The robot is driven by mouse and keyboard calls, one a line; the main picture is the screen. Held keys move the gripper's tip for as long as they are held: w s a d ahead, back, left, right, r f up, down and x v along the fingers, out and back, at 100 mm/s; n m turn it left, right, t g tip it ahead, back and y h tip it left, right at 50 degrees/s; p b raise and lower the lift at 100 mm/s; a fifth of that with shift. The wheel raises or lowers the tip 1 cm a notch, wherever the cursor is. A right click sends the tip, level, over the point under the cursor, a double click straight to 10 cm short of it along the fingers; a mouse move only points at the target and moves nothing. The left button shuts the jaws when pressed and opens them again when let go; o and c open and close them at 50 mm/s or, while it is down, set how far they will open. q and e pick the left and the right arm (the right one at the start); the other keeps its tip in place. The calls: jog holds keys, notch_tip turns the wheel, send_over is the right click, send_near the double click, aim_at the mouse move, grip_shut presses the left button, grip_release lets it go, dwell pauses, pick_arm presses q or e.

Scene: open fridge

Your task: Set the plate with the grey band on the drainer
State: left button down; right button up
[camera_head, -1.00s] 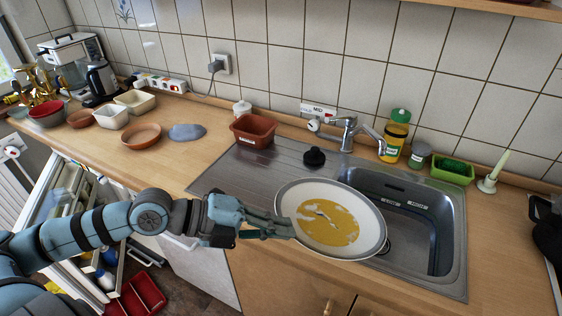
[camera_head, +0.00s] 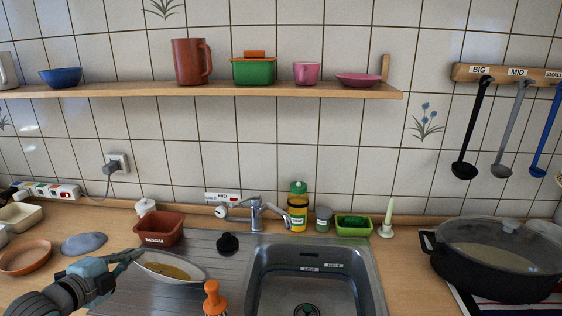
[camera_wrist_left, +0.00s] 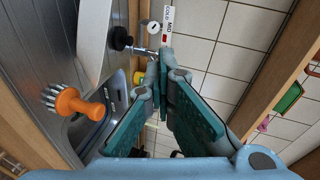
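The plate with the grey band (camera_head: 187,268), white with a yellow middle, is in the lower left of the head view. It looks tilted, over the ridged steel drainer (camera_head: 202,243). My left gripper (camera_head: 137,254) has its fingertips at the plate's left rim and looks shut on it. I cannot tell whether the plate touches the drainer. In the left wrist view the fingers (camera_wrist_left: 163,75) come close together at their tips, and the plate's face does not show clearly. My right gripper is not in view.
A black pot (camera_head: 490,262) is at far right.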

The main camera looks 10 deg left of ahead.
pick_arm(q)
jog(key=s+d+r+m+g+h, duration=0.1)
jog(key=s+d+m+h, duration=0.2)
jog(key=d, duration=0.3)
jog(key=s+d+r+m+g+h, duration=0.1)
jog(key=s+d+m+g+h, duration=0.2)
jog(key=d, duration=0.4)
jog(key=s+d+f+m+g+h+b, duration=0.2)
jog(key=s+d+f+m+h, duration=0.1)
jog(key=s+d, duration=0.6)
jog(key=shift+s+d+f+m+h, duration=0.3)
jog(key=shift+s+h, duration=0.25)
jog(key=shift+h, duration=0.05)
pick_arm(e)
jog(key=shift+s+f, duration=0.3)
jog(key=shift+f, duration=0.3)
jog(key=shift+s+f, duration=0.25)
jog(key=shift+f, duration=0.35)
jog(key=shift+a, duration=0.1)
